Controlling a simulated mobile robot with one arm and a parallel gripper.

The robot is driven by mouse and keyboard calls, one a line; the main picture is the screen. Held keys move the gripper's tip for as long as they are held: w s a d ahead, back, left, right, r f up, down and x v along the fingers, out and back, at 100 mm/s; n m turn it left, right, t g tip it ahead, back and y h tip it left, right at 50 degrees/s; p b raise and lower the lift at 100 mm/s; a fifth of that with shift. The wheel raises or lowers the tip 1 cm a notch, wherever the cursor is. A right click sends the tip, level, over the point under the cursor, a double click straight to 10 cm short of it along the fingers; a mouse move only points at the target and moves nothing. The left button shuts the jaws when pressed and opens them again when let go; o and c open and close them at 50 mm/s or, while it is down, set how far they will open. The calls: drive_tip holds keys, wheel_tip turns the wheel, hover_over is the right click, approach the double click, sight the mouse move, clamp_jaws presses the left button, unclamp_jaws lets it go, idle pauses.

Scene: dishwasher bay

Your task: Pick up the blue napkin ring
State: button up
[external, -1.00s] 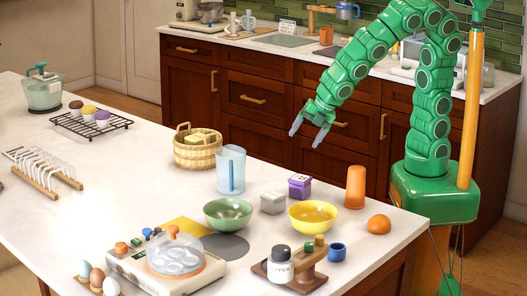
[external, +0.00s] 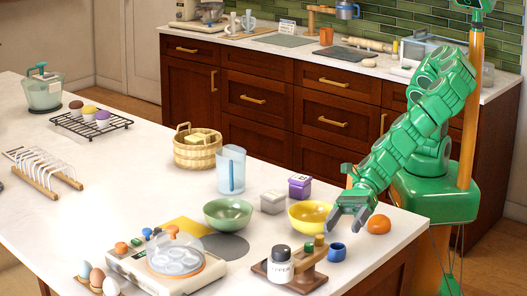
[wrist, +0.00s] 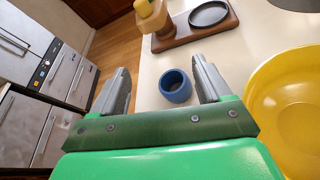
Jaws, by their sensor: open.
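The blue napkin ring (external: 337,252) stands on the white counter near its front right edge, beside the wooden pepper stand. In the wrist view the ring (wrist: 175,86) shows its round opening and lies between the two fingers, nearer the right one and beyond the tips' near parts. My gripper (external: 345,222) is open and empty, above the counter just behind the ring in the external view. In the wrist view my gripper (wrist: 160,85) has its fingers spread wide on either side. Nothing hides the ring.
A yellow bowl (external: 308,216) is close beside my gripper; it fills the right of the wrist view (wrist: 290,100). The wooden stand (external: 300,281) with a pepper jar (external: 280,264) is left of the ring.

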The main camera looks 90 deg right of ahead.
sight(341, 244)
drive_tip(key=f+n, duration=0.1)
drive_tip(key=s+d+f+n, duration=0.1)
drive_tip(key=f+n, duration=0.1)
drive_tip(key=shift+s+d+f+g, duration=0.2)
drive_tip(key=shift+d+f+g, duration=0.15)
drive_tip(key=shift+g, duration=0.05)
drive_tip(key=shift+d+f+n, duration=0.15)
drive_tip(key=shift+f+n, duration=0.15)
drive_tip(key=shift+n, duration=0.1)
drive_tip(key=shift+x, duration=2.4)
drive_tip(key=shift+w, duration=0.1)
drive_tip(key=c, duration=1.1)
